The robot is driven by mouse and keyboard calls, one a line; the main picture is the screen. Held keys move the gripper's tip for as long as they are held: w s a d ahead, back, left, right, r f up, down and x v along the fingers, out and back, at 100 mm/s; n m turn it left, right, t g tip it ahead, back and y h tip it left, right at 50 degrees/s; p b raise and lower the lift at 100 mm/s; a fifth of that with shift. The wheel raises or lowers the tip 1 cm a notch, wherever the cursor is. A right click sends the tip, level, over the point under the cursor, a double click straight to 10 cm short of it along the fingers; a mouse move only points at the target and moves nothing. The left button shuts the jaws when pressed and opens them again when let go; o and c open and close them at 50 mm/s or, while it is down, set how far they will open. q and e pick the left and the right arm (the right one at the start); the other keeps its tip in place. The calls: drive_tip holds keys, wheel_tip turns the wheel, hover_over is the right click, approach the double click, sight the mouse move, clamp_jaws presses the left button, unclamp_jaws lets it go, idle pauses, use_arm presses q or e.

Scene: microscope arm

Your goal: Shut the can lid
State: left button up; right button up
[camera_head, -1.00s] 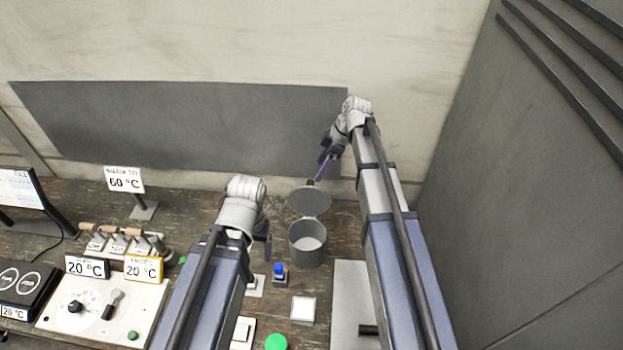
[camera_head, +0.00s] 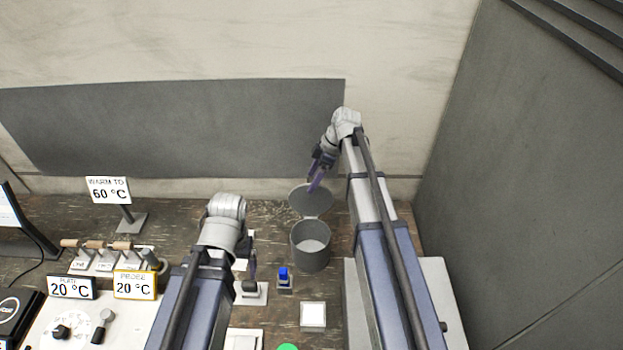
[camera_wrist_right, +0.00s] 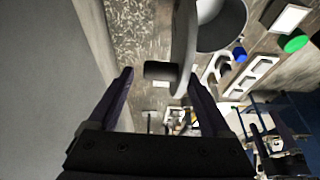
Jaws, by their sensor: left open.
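The grey can (camera_head: 311,257) stands upright on the bench with its round lid (camera_head: 308,203) raised open at the back. My left gripper (camera_head: 250,268) is open and empty, left of the can.
A blue-topped item (camera_head: 285,278) and a white square pad (camera_head: 313,315) lie in front of the can. Signs and a control panel (camera_head: 80,325) fill the left. A wall stands behind the bench.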

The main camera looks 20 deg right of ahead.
clamp_jaws()
idle(0.5)
